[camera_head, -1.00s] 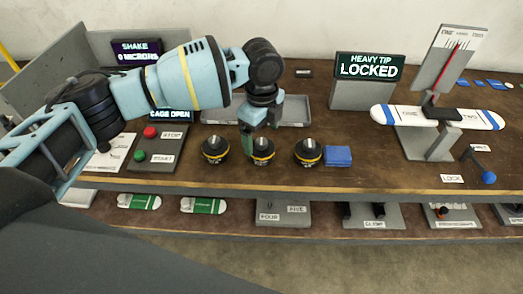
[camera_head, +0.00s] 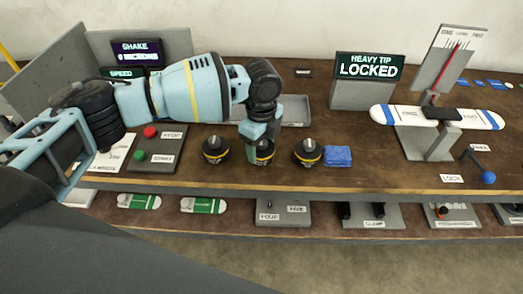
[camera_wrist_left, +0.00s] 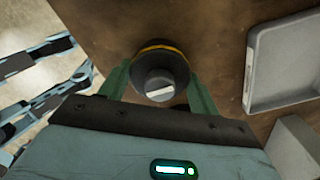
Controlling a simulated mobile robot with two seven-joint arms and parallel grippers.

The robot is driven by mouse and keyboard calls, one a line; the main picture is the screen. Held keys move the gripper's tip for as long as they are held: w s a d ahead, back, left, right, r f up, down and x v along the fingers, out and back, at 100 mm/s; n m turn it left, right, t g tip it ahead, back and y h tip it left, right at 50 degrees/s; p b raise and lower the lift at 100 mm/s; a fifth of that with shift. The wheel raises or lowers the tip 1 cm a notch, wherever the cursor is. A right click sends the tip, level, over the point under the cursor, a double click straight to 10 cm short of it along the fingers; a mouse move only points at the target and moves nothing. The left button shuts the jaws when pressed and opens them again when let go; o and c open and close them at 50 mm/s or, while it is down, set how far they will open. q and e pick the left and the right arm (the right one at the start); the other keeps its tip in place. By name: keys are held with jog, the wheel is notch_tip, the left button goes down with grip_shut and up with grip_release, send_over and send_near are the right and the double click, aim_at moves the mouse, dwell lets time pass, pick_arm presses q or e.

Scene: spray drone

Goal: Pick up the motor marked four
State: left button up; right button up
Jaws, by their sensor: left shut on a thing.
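Three black motors with yellow bands stand in a row on the brown bench: a left one (camera_head: 215,150), a middle one (camera_head: 264,152) and a right one (camera_head: 308,152). Their small labels are too blurred to read, so I cannot tell which is marked four. My left gripper (camera_head: 260,150) points down over the middle motor and is shut on it. In the left wrist view my green fingers (camera_wrist_left: 160,88) sit on both sides of that motor (camera_wrist_left: 162,70), which seems upright and still at bench level. My right gripper is not in view.
The left and right motors stand close on either side. A propeller balance stand (camera_head: 430,140) is at right. The bench's front edge is near.

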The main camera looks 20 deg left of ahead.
pick_arm(q)
jog(key=shift+r, duration=0.1)
jog(key=shift+c, duration=0.9)
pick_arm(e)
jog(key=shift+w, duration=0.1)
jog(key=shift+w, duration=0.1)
